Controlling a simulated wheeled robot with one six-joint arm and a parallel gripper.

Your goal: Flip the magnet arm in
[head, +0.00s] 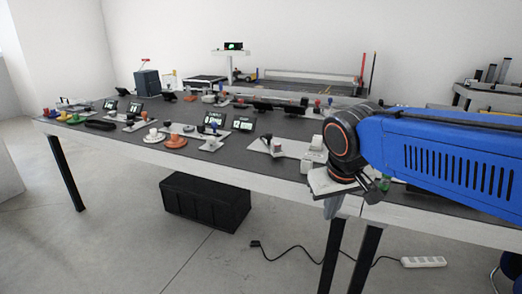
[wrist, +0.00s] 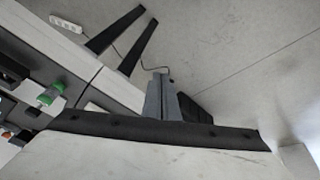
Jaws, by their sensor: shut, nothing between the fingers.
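My gripper (head: 331,210) hangs down in front of the near edge of the long dark-topped table (head: 100,128), below the blue arm. Its grey fingers are together and empty in the wrist view (wrist: 163,82), pointing out over the floor beside the table. I cannot pick out the magnet arm for sure among the small devices on the table. My arm hides part of the tabletop on the right.
A green-topped device (wrist: 50,93) stands near the table edge. A white device (head: 312,155) stands left of my wrist. Two small displays (head: 214,119) (head: 243,123) are further left. A black crate (head: 205,200) and a power strip (head: 424,262) lie on the floor.

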